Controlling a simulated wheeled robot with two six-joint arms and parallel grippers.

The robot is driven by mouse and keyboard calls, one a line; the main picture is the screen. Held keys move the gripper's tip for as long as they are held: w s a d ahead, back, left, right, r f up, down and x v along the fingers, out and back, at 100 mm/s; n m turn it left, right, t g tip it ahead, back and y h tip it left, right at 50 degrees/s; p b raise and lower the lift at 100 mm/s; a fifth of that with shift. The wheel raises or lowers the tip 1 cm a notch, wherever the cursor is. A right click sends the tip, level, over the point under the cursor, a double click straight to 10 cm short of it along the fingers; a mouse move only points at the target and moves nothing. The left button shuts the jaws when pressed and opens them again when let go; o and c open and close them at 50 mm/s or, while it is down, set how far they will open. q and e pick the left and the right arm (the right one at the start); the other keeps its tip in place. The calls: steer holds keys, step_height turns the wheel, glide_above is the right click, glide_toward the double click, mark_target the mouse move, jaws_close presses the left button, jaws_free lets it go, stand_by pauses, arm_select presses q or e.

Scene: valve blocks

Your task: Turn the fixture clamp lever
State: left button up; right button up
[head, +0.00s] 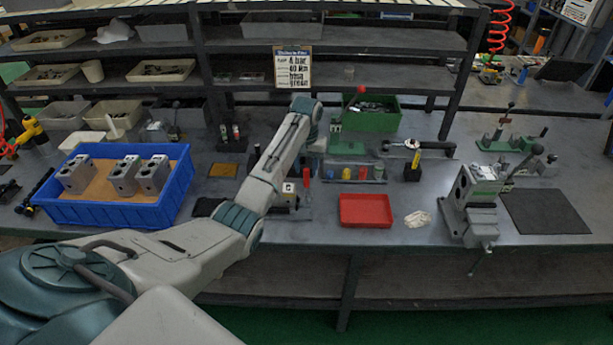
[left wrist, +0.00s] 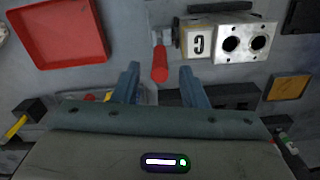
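The clamp lever has a red handle (left wrist: 160,64) on a metal pivot and shows in the left wrist view just beyond and between my fingertips. In the head view its red handle (head: 306,174) stands up beside the fixture. A grey valve block (left wrist: 243,40) with two round bores sits in the fixture, beside a white plate with a black mark (left wrist: 198,42). My left gripper (left wrist: 157,76) is open, its two blue-grey fingers on either side of the handle's line. I cannot tell whether they touch the handle. My right gripper is not in view.
A red tray (head: 365,210) lies right of the fixture, with a crumpled cloth (head: 418,219) beyond it. A blue crate (head: 110,213) with several valve blocks stands left. A vise-like fixture (head: 478,205) and a dark mat (head: 546,211) are at the right.

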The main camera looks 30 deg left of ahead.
mark_target(306, 179)
arm_select(q)
steer(key=shift+f+p, duration=0.5)
steer(key=shift+f, duration=2.25)
jaws_close()
